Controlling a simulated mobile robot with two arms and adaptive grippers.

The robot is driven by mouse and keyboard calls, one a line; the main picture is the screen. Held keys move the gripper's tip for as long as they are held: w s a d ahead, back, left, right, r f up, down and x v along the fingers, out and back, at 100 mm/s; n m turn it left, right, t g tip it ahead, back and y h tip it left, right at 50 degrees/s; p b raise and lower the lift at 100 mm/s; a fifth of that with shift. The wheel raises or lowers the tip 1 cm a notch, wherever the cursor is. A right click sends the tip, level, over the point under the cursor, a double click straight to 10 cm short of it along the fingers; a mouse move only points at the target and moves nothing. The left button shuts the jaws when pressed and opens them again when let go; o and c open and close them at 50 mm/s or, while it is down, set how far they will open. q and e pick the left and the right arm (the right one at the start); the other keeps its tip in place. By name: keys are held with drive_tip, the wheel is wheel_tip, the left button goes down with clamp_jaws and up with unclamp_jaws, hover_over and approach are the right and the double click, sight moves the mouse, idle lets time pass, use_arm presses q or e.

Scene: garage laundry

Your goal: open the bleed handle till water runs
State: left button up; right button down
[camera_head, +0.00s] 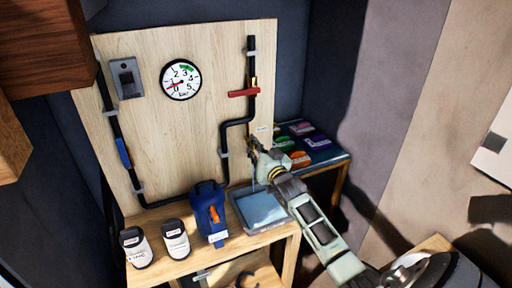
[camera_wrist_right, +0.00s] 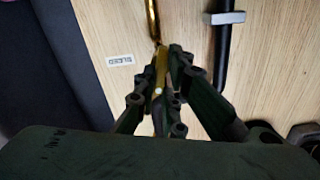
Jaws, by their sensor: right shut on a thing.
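The bleed handle is a yellow strip in the right wrist view (camera_wrist_right: 160,72), beside a small white label on the wooden board. My right gripper (camera_wrist_right: 168,75) is shut on it. In the head view my right gripper (camera_head: 255,150) is at the board's lower right edge, above a grey tray (camera_head: 284,222). The fingers hide much of the handle there. The tray's inside looks light blue. A faint thin line shows below the gripper; I cannot tell if it is running water. The round gauge (camera_head: 180,79) has a red needle pointing left. My left gripper is not in view.
A red handle (camera_head: 243,93) and a blue handle (camera_head: 123,152) sit on the black pipes. A dark blue jug (camera_head: 206,205) and two white canisters (camera_head: 175,241) stand left of the tray. Several coloured packets (camera_head: 300,128) lie on the side table behind my arm.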

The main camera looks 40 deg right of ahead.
drive_tip(key=c, duration=1.8)
unclamp_jaws()
drive_tip(key=shift+c, duration=0.2)
drive_tip(key=v, duration=1.2)
drive_tip(key=shift+f, duration=0.1)
